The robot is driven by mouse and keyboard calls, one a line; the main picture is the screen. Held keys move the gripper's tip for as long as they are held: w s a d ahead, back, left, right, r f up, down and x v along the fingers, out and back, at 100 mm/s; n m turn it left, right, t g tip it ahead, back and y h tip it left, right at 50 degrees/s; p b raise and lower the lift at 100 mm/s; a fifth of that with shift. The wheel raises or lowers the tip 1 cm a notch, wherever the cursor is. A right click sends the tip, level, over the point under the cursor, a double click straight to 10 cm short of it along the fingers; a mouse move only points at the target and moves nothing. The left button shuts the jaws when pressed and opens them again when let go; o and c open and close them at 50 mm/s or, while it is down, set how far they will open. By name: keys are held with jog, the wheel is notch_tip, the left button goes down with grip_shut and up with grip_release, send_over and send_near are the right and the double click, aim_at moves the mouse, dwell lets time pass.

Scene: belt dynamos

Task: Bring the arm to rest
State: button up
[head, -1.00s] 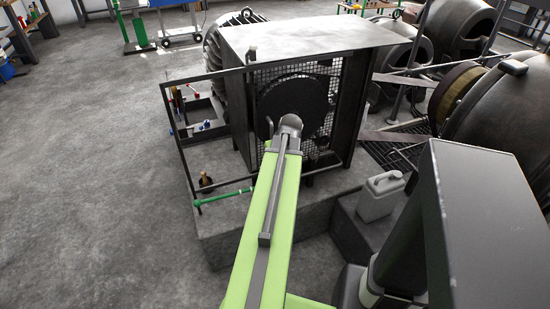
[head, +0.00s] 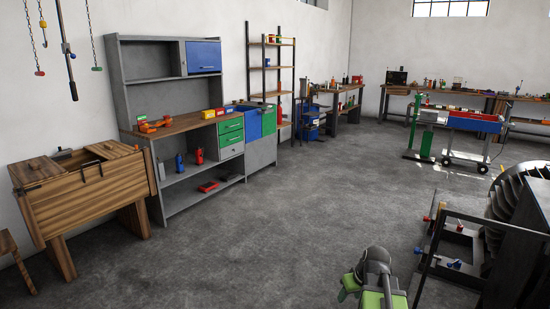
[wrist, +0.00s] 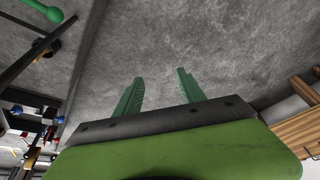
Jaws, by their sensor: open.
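My gripper (wrist: 159,76) shows in the wrist view with its two green fingers apart. Nothing is between them, and bare grey floor lies beyond. In the head view my arm (head: 377,285) shows at the bottom edge, right of the middle, as a green link with a grey joint at its end. My gripper cannot be clearly made out in the head view.
A dark rail frame (head: 432,245) stands to the right of my arm, with a dark machine housing (head: 520,245) at the right edge. A wooden chest (head: 85,190) and a grey workbench (head: 185,130) line the left wall. Open floor (head: 290,210) lies between.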

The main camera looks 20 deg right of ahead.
jog(key=a+f+n+g, duration=0.1)
jog(key=a+n+g, duration=0.2)
jog(key=a, duration=2.7)
jog(key=s+d+r+m+p, duration=0.1)
jog(key=r+p, duration=0.7)
jog(key=s+d+r+m+g+p, duration=0.1)
jog(key=s+r+p, duration=0.1)
jog(key=r+p, duration=0.6)
jog(key=shift+r+m+p, duration=0.3)
jog(key=shift+r+p, duration=0.05)
jog(key=shift+p, duration=0.2)
